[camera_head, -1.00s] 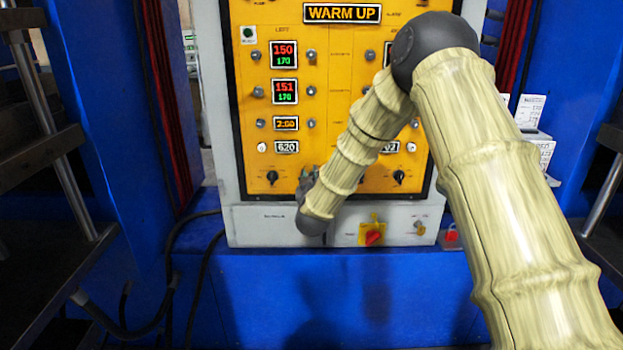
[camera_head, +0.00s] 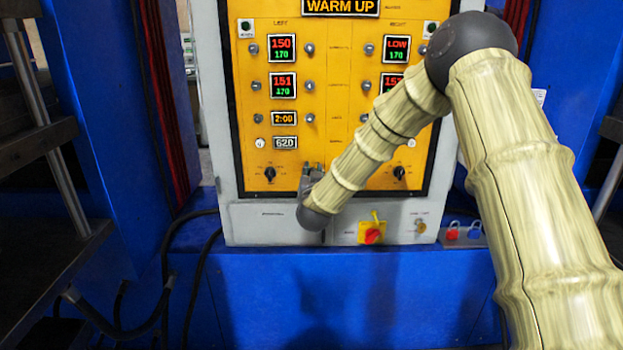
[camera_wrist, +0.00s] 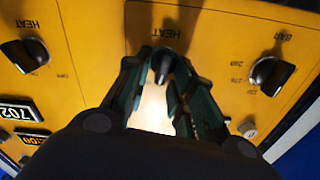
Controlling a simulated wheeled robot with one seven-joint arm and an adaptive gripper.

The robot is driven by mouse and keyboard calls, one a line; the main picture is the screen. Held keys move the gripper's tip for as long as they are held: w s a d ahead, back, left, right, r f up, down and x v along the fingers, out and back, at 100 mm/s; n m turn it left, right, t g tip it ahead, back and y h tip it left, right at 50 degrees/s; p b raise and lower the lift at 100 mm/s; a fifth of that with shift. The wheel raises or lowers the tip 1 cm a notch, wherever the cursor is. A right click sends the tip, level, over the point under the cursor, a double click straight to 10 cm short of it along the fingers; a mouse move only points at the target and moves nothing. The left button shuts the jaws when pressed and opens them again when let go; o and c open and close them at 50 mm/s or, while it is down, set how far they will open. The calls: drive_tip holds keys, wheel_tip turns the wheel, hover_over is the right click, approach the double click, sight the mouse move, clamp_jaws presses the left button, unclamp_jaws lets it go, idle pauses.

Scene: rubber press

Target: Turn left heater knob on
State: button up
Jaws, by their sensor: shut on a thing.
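The left heater knob (camera_wrist: 162,68) is black and sits under an upside-down HEAT label in the middle of the wrist view. My gripper (camera_wrist: 160,62) has its two green-dark fingers on either side of this knob and is shut on it. In the head view my gripper (camera_head: 312,172) is at the lower middle of the yellow panel (camera_head: 330,120), and it hides the knob there. Another HEAT knob (camera_wrist: 24,54) shows at the left of the wrist view, apart from my fingers.
A BAR knob (camera_wrist: 271,74) is close by on the right in the wrist view; the same side shows a knob (camera_head: 270,174) in the head view. A red-and-yellow switch (camera_head: 372,232) sits below the panel. Black cables (camera_head: 170,260) hang at the left.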

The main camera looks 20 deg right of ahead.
drive_tip(key=shift+d+m+b, duration=0.15)
drive_tip(key=shift+m+b, duration=0.35)
drive_tip(key=shift+m, duration=0.6)
drive_tip(key=o, duration=0.7)
drive_tip(key=shift+s, duration=0.1)
drive_tip(key=v, duration=1.2)
drive_tip(key=shift+f, duration=0.1)
